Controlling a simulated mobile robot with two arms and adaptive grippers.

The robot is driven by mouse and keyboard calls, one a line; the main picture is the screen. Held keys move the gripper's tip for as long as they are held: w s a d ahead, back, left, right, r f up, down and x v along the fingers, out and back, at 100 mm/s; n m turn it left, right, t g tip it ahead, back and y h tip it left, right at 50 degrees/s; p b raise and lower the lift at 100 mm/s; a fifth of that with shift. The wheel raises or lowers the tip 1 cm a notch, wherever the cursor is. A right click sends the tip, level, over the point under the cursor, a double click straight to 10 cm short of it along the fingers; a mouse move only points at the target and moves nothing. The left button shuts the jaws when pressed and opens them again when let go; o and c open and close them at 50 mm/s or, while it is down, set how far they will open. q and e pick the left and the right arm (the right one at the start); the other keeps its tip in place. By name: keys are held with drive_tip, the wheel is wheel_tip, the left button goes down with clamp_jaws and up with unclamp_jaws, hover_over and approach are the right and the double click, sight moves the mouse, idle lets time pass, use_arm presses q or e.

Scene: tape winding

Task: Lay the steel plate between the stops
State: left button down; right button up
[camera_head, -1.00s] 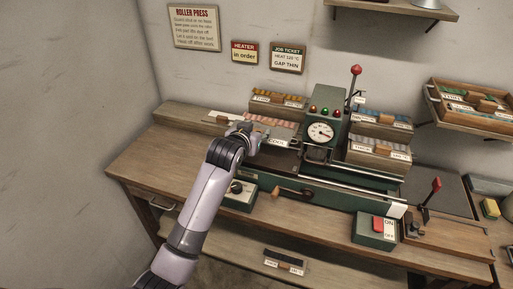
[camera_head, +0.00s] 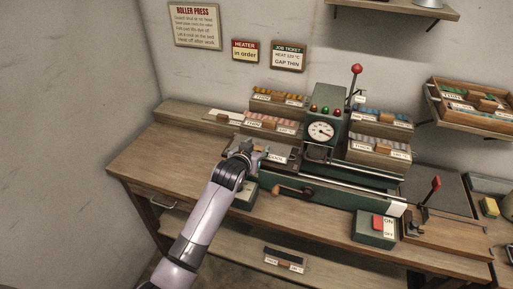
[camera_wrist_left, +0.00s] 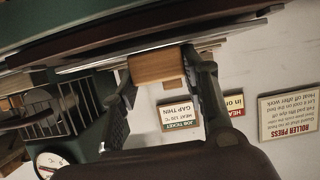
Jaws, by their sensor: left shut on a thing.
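My left gripper (camera_head: 255,155) is at the left end of the roller press bed. In the left wrist view its fingers (camera_wrist_left: 160,75) are shut on a wooden block (camera_wrist_left: 157,66), one finger at each end. The block sits against a thin grey plate edge (camera_wrist_left: 228,32), which looks like the steel plate with the block as its handle. I cannot make out the stops, nor whether the plate touches the bed. My right gripper is not in view.
The green roller press (camera_head: 325,125) has a dial, lamps and a red-knobbed lever (camera_head: 356,70). Racks labelled THIN (camera_head: 270,122) and THICK (camera_head: 378,146) stand behind the bed. A crank (camera_head: 290,191) and an ON/OFF box (camera_head: 375,228) are in front. The bench's left part (camera_head: 150,160) is clear.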

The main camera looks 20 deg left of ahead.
use_arm(q)
drive_tip(key=c, duration=0.9)
unclamp_jaws()
drive_tip(key=shift+c, duration=0.2)
drive_tip(key=shift+r, duration=0.3)
drive_tip(key=shift+s, duration=0.35)
drive_tip(key=v, duration=1.1)
drive_tip(key=shift+b, duration=0.4)
drive_tip(key=shift+s+r, duration=0.1)
drive_tip(key=shift+s, duration=0.05)
